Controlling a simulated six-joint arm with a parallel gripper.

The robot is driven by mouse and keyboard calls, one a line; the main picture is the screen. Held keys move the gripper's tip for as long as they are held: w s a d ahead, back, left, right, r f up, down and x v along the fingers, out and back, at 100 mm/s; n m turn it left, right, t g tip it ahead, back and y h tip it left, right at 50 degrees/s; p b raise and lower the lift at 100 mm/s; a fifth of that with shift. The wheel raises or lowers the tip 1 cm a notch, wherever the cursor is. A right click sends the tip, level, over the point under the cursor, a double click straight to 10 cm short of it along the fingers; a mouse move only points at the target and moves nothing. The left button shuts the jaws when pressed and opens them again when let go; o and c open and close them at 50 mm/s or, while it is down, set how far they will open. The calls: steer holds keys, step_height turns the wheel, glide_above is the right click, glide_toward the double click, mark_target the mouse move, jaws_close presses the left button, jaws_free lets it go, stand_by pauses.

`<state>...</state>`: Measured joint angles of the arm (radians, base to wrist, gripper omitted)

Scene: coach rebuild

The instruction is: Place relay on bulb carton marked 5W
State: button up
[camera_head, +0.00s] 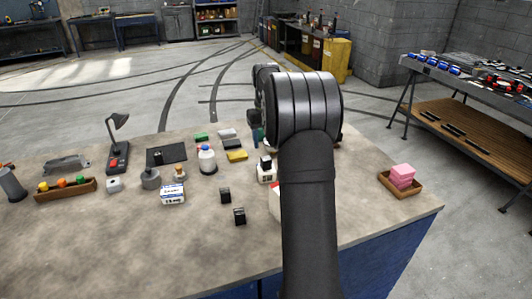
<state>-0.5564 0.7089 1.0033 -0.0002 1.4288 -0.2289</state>
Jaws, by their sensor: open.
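Two small black blocks, which look like relays, stand on the bench left of my arm: one (225,195) farther back, the other (239,216) nearer. A small white carton (267,175) stands close to the arm with a dark block (265,162) at its top; I cannot tell whether that block rests on it. A white carton with blue print (173,194) lies farther left. Another white and red box (275,200) is mostly hidden by my arm. No 5W marking is legible on any carton. My gripper's fingers are hidden behind my own arm.
A wooden tray (415,192) with pink blocks (402,176) is at the right. A desk lamp (118,150), a white bottle (207,159), a dark mat (167,153) and a parts tray (66,189) stand at left and back. The front left bench surface (120,250) is clear.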

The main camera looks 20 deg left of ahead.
mark_target(266, 161)
steer(key=shift+r, duration=1.75)
step_height(266, 161, down, 13)
steer(key=shift+r, duration=2.4)
